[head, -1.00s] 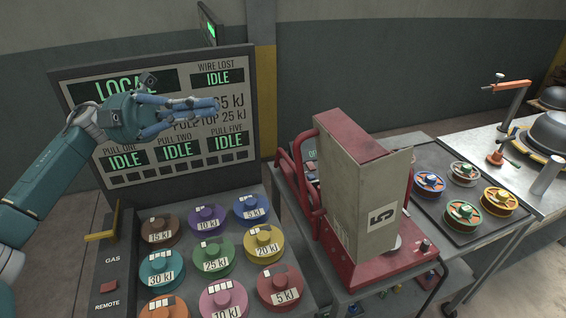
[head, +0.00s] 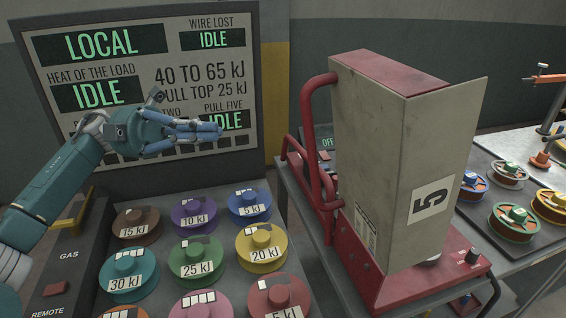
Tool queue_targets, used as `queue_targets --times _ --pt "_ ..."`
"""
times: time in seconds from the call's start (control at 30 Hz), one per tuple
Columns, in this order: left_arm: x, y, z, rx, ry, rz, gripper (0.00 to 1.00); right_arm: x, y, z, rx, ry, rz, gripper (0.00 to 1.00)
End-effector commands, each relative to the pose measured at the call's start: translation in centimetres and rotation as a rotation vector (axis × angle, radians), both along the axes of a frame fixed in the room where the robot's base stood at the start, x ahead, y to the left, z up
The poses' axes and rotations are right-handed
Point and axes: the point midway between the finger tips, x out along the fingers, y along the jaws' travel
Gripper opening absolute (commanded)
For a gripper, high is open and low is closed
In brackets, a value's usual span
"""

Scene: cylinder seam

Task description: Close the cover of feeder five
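Feeder five is a red machine (head: 455,262) on a grey stand, right of centre. Its tall beige cover (head: 378,165) stands upright, with a red top and a "5" label on the right face. That right face reaches out past the red top's edge; I cannot tell how the cover is hinged. A red tube handle (head: 310,130) rises at its left side. My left gripper (head: 218,129) is in front of the display, left of the cover and apart from it. My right gripper is not in view.
A display panel (head: 95,45) reading LOCAL and IDLE stands behind my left arm. A tray of wire spools (head: 515,222) lies right of the feeder.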

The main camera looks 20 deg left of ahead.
Motion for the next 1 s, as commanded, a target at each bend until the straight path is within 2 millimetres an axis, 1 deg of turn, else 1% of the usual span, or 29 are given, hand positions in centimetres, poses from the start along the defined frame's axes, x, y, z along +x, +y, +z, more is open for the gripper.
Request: queue_targets --times 0.03,0.07,0.17,0.27,0.37,0.6,0.73,0.8,1.0 --pt "0.0 0.0 -1.3 0.000 -0.002 0.000 0.00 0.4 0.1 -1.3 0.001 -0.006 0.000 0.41" --pt "0.0 0.0 -1.4 0.000 -0.002 0.000 0.00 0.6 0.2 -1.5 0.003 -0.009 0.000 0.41" --pt "0.0 -0.2 -1.5 0.000 -0.002 -0.001 0.00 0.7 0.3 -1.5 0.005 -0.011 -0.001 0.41" --pt "-0.1 -0.9 -1.2 0.000 -0.001 -0.003 0.00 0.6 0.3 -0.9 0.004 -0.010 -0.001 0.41" --pt "-0.1 -2.4 -0.8 0.000 -0.001 -0.004 0.00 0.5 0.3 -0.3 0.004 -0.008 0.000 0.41" --pt "-0.2 -7.5 0.2 0.000 -0.001 -0.005 0.00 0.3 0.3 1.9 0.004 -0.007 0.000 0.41" --pt "-0.1 -10.1 0.5 -0.002 -0.002 -0.004 0.00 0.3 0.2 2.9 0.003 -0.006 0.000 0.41" --pt "0.9 -10.9 0.9 -0.005 -0.002 -0.001 0.00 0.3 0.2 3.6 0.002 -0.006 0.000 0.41" --pt "2.4 -12.4 0.9 -0.003 -0.001 -0.001 0.00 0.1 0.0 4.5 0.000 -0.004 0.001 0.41"
